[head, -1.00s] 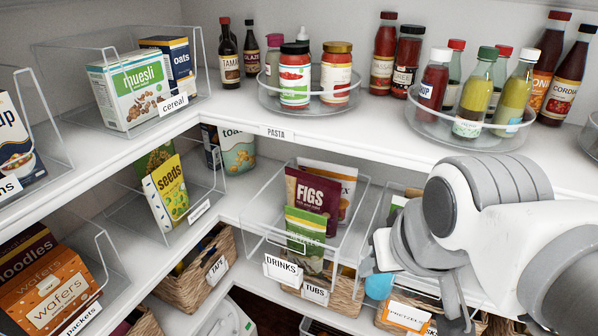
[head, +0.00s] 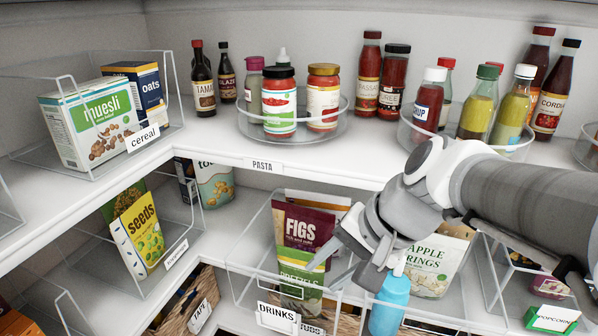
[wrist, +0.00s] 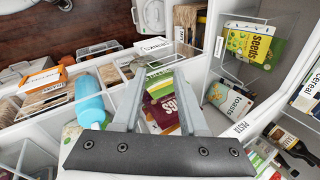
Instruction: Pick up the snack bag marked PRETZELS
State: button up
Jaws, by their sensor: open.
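The green PRETZELS bag (head: 298,278) stands upright at the front of a clear bin (head: 243,262) whose card reads DRINKS. A maroon FIGS bag (head: 303,228) is right behind it. My gripper (head: 322,278) is open and points down at the bag from the right; one finger overlaps it in the head view. In the wrist view my gripper (wrist: 160,70) has the green bag (wrist: 165,84) between its two fingers as seen, with the FIGS bag (wrist: 164,115) nearer the palm. I cannot tell whether the fingers touch the bag.
A blue bottle (head: 390,305) stands close beside my gripper, to the right. An APPLE RINGS bag (head: 432,262) is behind it. The white upper shelf edge (head: 225,157), with jars and bottles on it, lies above the bin. A SEEDS bag (head: 142,235) stands to the left.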

jog(key=w+a+f+m+y, duration=0.2)
jog(key=w+a+m+y, duration=0.1)
jog(key=w+a+m, duration=0.15)
jog(key=m+t+y+b, duration=0.1)
jog(key=m+y+b, duration=0.35)
jog(key=m, duration=0.65)
send_near(288, 255)
jog(key=shift+w+a+f, duration=0.3)
jog(key=shift+w+a, duration=0.05)
jog(key=shift+a, duration=0.1)
jog(key=shift+w+a+f, duration=0.3)
jog(key=shift+a, duration=0.2)
jog(key=shift+w+a+f, duration=0.1)
jog(key=shift+f, duration=0.05)
jog(key=x, duration=0.3)
jog(key=b+x, duration=0.1)
jog(key=x, duration=0.3)
jog(key=shift+s+a, duration=0.1)
jog(key=shift+s, duration=0.1)
grip_shut()
